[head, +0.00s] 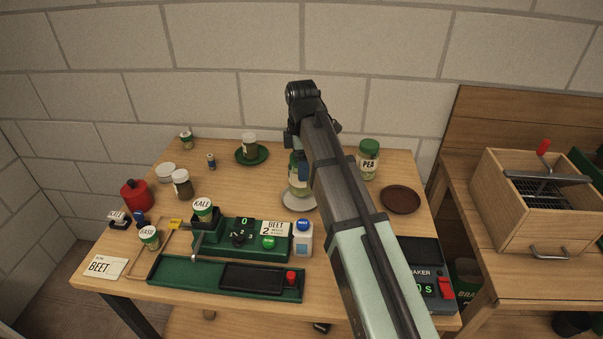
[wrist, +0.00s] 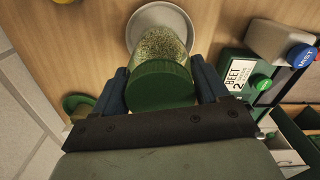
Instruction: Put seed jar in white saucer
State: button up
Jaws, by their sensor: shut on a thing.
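The seed jar (wrist: 164,45) has a green lid and clear sides full of small pale green seeds. My gripper (wrist: 160,84) is shut on it, with one dark blue finger on each side near the lid. In the head view the jar (head: 297,182) shows partly behind my arm, upright or nearly so. The white saucer (head: 299,203) lies on the table just below the jar's base. In the wrist view the saucer's rim (wrist: 160,9) shows beyond the jar. I cannot tell whether the jar's base touches the saucer.
A green counter machine (head: 242,238) and a blue-capped bottle (head: 303,238) stand in front of the saucer. A PEA jar (head: 368,160) and a brown saucer (head: 400,199) are to the right. A green saucer (head: 266,155) holding a jar (head: 250,146) is at the back left.

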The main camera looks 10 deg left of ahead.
jog(key=shift+f, duration=1.7)
jog(key=shift+f, duration=0.1)
jog(key=o, duration=1.7)
notch_tip(320, 180, up, 12)
jog(key=shift+r, duration=0.1)
